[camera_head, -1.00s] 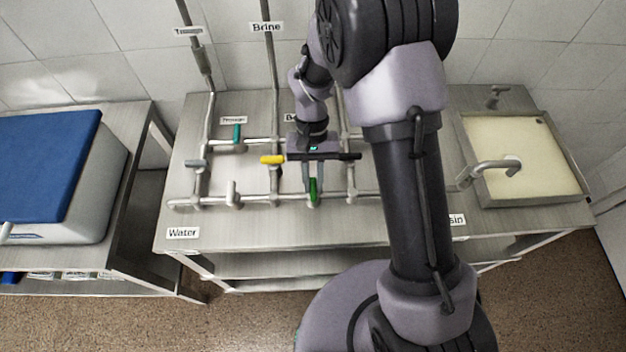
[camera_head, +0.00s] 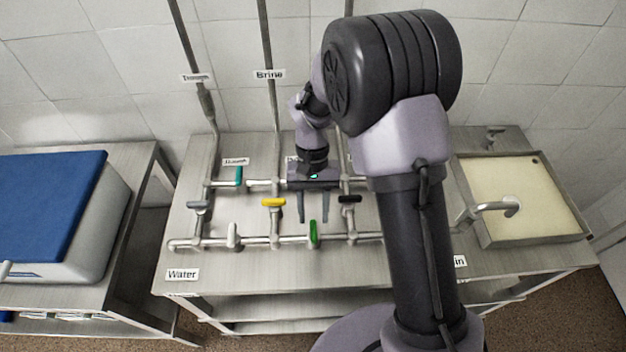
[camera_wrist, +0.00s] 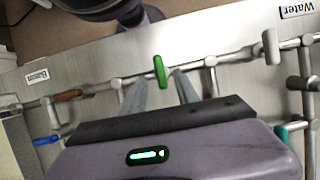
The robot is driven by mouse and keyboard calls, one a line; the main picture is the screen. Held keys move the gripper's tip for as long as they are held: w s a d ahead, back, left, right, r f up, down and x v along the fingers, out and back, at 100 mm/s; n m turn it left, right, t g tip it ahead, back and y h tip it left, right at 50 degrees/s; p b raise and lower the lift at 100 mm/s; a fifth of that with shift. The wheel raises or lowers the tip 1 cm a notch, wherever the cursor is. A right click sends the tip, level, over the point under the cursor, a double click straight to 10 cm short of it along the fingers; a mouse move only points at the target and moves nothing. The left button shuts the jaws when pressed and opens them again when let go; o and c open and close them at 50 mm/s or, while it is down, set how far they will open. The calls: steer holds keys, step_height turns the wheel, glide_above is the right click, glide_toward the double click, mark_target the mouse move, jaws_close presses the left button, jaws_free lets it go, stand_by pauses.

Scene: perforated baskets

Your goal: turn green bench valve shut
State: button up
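The green bench valve handle (camera_head: 313,233) sits on the front horizontal pipe of the bench, crosswise to that pipe. In the wrist view the green handle (camera_wrist: 160,71) also stands across the pipe. My gripper (camera_head: 313,220) is open and empty, with its two fingers spread apart on the wall side of the handle. In the wrist view my gripper's tips (camera_wrist: 158,77) lie one to each side of the handle, with gaps on both sides. I cannot tell whether the tips overlap the handle in depth.
A yellow handle (camera_head: 273,202) and a black handle (camera_head: 349,199) flank the fingers. A white handle (camera_head: 233,234), a grey handle (camera_head: 198,205) and a teal handle (camera_head: 239,176) are to the left. A sink (camera_head: 520,199) is at the right.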

steer(key=p+v, duration=0.3)
steer(key=v, duration=1)
steer(key=shift+r, duration=0.3)
